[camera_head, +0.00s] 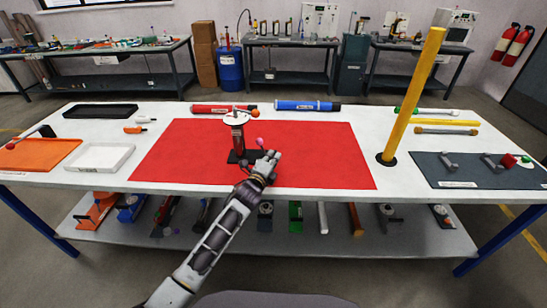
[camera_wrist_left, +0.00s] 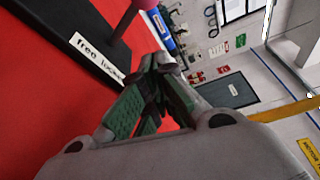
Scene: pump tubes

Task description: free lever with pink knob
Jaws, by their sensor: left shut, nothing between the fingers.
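The fixture (camera_head: 238,133) stands upright on a black base (camera_head: 237,157) on the red mat. A lever's pink knob (camera_head: 259,141) shows at its right side, and the pink knob also shows at the top of the left wrist view (camera_wrist_left: 145,4). A white label reading "free" and apparently "lock" (camera_wrist_left: 96,56) lies along the base there. My left gripper (camera_head: 270,158) is shut and empty, just in front of and slightly right of the pink knob, apart from it as far as I can tell. The lower part of the lever is partly hidden. My right gripper is not in view.
The red mat (camera_head: 320,155) is clear to the right. A tall yellow post (camera_head: 411,95) rises from the white table (camera_head: 395,172) on the right. Red (camera_head: 215,109) and blue (camera_head: 305,105) tubes lie behind the mat. A white tray (camera_head: 98,157) is at left.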

